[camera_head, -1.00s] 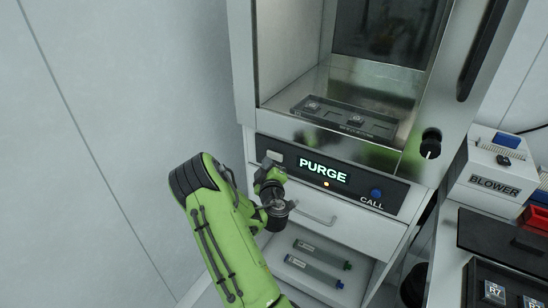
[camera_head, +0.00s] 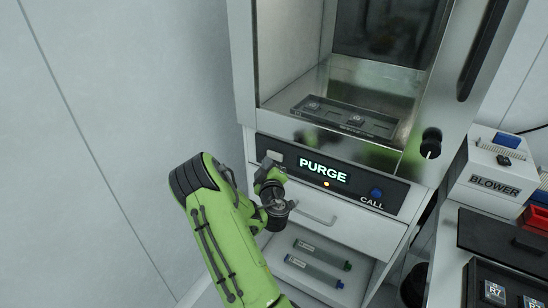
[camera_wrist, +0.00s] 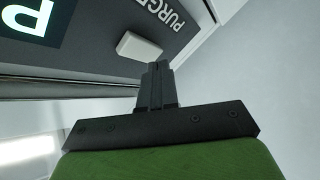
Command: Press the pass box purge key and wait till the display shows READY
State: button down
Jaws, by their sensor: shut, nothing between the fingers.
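The pass box panel carries a lit display (camera_head: 323,170) that reads PURGE. A small pale purge key (camera_head: 275,156) sits at the panel's left end, partly hidden by my arm in the head view. In the wrist view the key (camera_wrist: 138,46) shows as a white block beside a printed PURGE label (camera_wrist: 165,12), with part of the display (camera_wrist: 28,18) at top left. My gripper (camera_wrist: 158,66) is shut and empty, its fingertips close to the key's edge. I cannot tell whether they touch it.
A blue CALL button (camera_head: 376,193) and a small amber light (camera_head: 326,184) are on the same panel. A drawer with a bar handle (camera_head: 316,215) is below. A dark tray (camera_head: 375,131) lies in the chamber. A blower unit (camera_head: 490,185) stands at right.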

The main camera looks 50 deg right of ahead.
jog(key=shift+d, duration=0.1)
dwell(0.3)
jog(key=shift+d+r+p, duration=0.1)
jog(key=shift+d+p, duration=0.1)
jog(key=shift+p, duration=0.25)
jog(key=shift+d, duration=0.15)
jog(key=shift+d+p, duration=0.45)
jog(key=shift+p, duration=0.25)
dwell(0.3)
jog(key=shift+a, duration=0.15)
jog(key=shift+a+b, duration=0.7)
jog(key=shift+b, duration=0.35)
